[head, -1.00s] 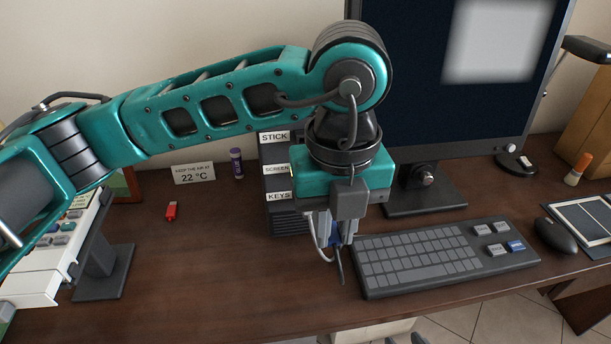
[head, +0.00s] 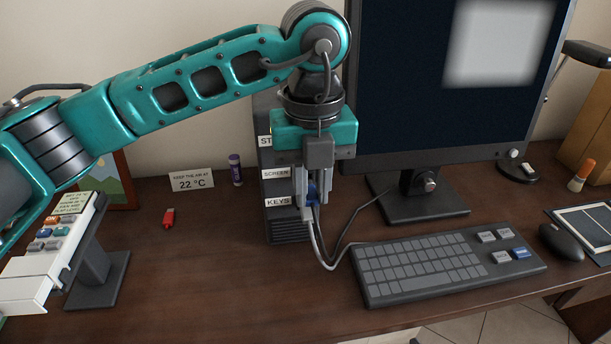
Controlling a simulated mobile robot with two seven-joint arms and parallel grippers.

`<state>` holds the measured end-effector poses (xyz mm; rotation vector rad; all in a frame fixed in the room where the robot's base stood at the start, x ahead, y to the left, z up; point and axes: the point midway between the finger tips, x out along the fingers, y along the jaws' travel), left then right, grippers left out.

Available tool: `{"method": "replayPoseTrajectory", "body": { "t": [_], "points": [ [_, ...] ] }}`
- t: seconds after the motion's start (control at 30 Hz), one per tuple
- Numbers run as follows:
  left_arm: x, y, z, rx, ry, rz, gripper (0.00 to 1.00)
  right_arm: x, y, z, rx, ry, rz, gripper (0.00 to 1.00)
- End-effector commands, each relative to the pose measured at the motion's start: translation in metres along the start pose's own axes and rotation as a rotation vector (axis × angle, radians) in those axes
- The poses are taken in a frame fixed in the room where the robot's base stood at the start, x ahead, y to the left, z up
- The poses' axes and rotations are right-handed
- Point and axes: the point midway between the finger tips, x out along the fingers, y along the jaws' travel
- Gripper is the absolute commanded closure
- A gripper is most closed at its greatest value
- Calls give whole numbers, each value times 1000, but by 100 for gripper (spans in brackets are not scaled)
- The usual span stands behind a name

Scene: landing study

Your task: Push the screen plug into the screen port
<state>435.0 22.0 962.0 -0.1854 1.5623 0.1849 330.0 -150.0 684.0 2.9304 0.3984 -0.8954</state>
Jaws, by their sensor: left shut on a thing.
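The gripper points down in front of the dark computer tower (head: 270,215). The tower carries the labels STICK, SCREEN (head: 276,174) and KEYS (head: 277,202). The plug is just right of the KEYS label and a little below the SCREEN label in the picture. The screen port is hidden behind my gripper. I cannot tell whether the plug touches the tower. My right gripper is not in view.
A red stick (head: 168,218), a purple tube (head: 235,170) and a 22 °C sign (head: 192,182) are left.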

Motion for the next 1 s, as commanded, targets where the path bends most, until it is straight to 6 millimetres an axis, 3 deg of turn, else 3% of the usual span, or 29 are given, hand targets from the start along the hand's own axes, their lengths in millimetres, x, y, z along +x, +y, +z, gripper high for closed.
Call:
{"method": "replayPoseTrajectory", "body": {
  "t": [1.0],
  "points": [
    [0, 0, 19, 0, 0, 1, 100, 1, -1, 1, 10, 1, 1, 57]
  ]
}}
